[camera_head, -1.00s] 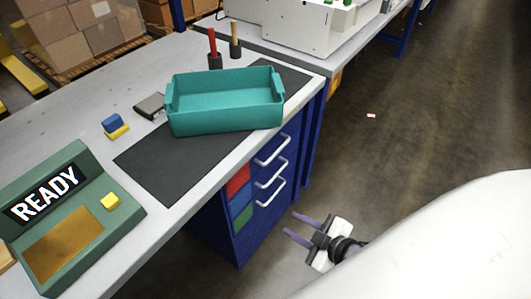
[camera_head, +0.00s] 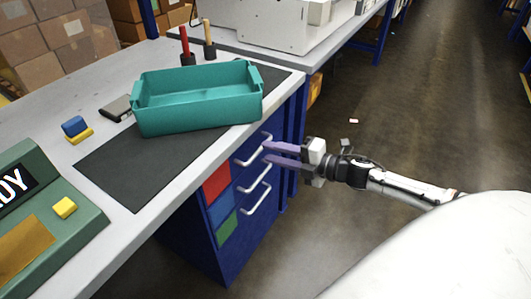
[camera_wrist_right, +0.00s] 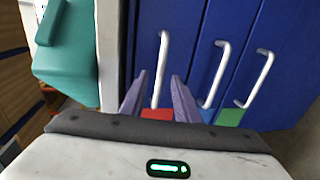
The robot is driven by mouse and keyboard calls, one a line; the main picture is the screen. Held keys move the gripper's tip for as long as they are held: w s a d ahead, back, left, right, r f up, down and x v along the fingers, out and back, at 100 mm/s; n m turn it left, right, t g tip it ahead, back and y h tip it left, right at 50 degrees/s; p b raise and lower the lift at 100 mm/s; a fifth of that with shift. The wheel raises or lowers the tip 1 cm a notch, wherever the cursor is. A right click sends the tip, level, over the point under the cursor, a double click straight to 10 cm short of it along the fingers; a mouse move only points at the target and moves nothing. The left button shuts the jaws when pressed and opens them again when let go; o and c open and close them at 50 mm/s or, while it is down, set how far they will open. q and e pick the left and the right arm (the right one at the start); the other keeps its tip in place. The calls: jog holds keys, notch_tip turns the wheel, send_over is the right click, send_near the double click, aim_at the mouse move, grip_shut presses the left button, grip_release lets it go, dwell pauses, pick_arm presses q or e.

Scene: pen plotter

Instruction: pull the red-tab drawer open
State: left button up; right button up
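The blue drawer cabinet under the table has three drawers with white bar handles. The red tab (camera_head: 216,184) marks the top drawer, and it also shows in the right wrist view (camera_wrist_right: 157,113). Its handle (camera_head: 252,150) stands upright in the right wrist view (camera_wrist_right: 164,55). The drawer looks closed. My right gripper (camera_head: 266,153), with purple fingers, is open at this handle. In the right wrist view the handle's lower part lies between the two fingertips (camera_wrist_right: 159,77); I cannot tell whether they touch it. My left gripper is not in view.
Below are the blue tab (camera_head: 219,208) and green tab (camera_head: 226,229) with their handles. A teal bin (camera_head: 200,112) stands on the dark mat (camera_head: 125,180) above the drawers. The floor right of the cabinet is mostly clear.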

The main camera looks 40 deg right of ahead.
jog(key=shift+x, duration=1.5)
grip_shut()
